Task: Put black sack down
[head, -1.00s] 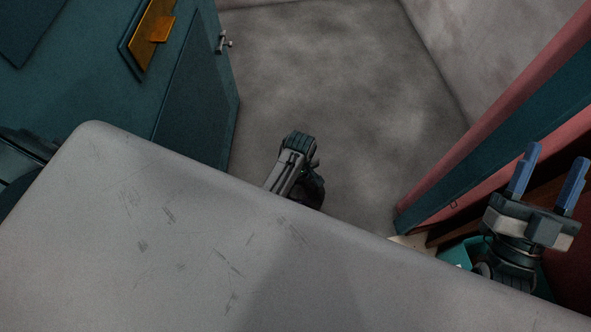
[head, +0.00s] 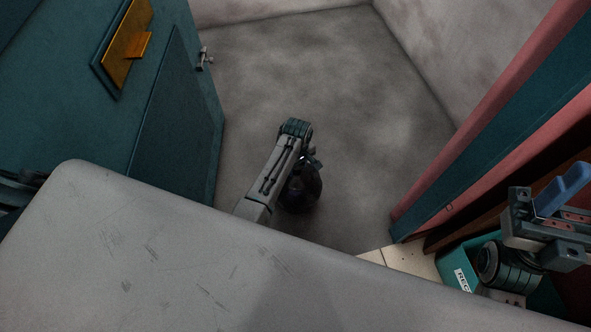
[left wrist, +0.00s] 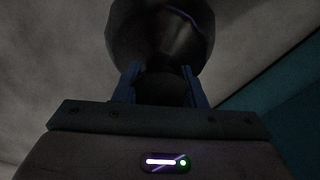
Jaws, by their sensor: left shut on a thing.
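The black sack (head: 302,190) is a dark, rounded, shiny bundle hanging below my left gripper (head: 312,160) over the grey floor. In the left wrist view the sack (left wrist: 160,35) fills the top middle, its narrow neck between the two blue fingers of my left gripper (left wrist: 160,88). My left gripper is shut on that neck. The lower part of the sack is partly hidden by my arm in the head view. My right gripper (head: 566,200) is at the right edge, with one blue finger clear and the other not clearly visible.
A teal cabinet (head: 175,130) with a metal handle stands at left. A pink and teal upright frame (head: 480,125) stands at right, with a teal labelled bin (head: 461,275) at its foot. Grey floor (head: 340,70) is open beyond the sack.

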